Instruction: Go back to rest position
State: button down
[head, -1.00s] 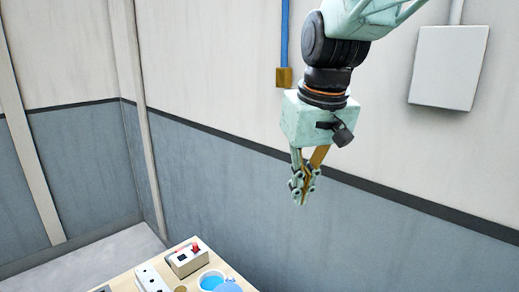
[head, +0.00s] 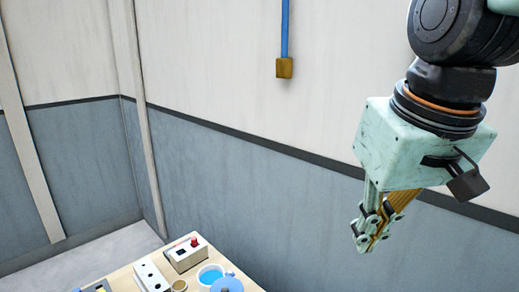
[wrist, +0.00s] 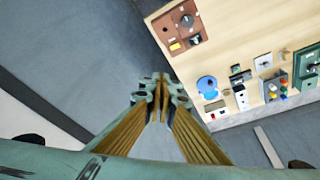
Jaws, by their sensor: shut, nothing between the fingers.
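My gripper (head: 368,243) hangs from my arm at the right side of the head view, pointing down. Its fingers are together with nothing between them. In the wrist view the closed fingers (wrist: 160,95) point away over the floor, to the left of the workbench. My gripper is apart from everything and touches nothing.
A wooden workbench (wrist: 227,20) carries a brown panel (wrist: 177,27), a blue round piece (wrist: 207,85), a green machine (wrist: 305,70) and small devices. In the head view, a box with a red button (head: 187,254) and a blue-filled cup (head: 210,274) stand at the bottom.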

jog(key=s+d+f+b, duration=0.1)
jog(key=s+f, duration=0.1)
jog(key=s, duration=0.4)
jog(key=s+d+f+m, duration=0.1)
jog(key=s+d+f, duration=0.1)
jog(key=s, duration=0.4)
jog(key=shift+d+f+b, duration=0.15)
jog(key=shift+f+b, duration=0.25)
jog(key=shift+w+m, duration=0.1)
jog(key=shift+m, duration=0.2)
dwell(0.6)
